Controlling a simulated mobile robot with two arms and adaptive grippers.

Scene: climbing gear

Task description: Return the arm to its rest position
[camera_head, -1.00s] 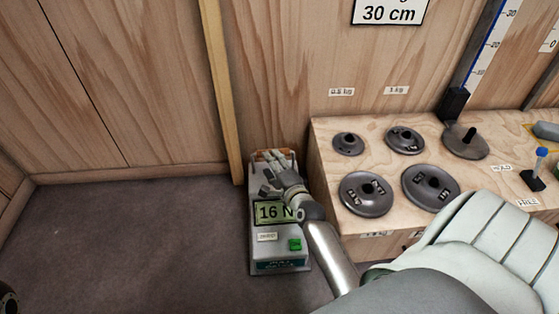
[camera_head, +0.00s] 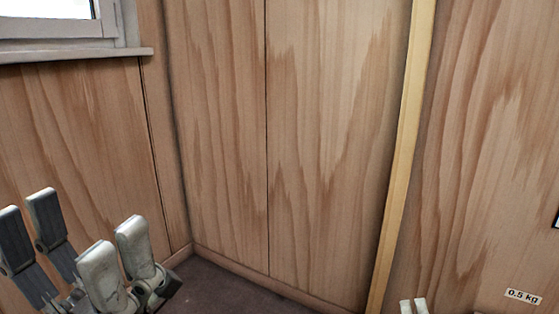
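My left gripper (camera_head: 72,228) is at the lower left, raised in front of the wall. Its dark-padded fingers and pale fingers stand apart with nothing between them, so it is open and empty.
Wood-panelled walls (camera_head: 330,130) meet in a corner above a strip of dark floor (camera_head: 235,287). A pale wooden batten (camera_head: 408,130) runs up the wall. A window (camera_head: 50,20) is at upper left. A "0.5 kg" label (camera_head: 523,297) is at lower right.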

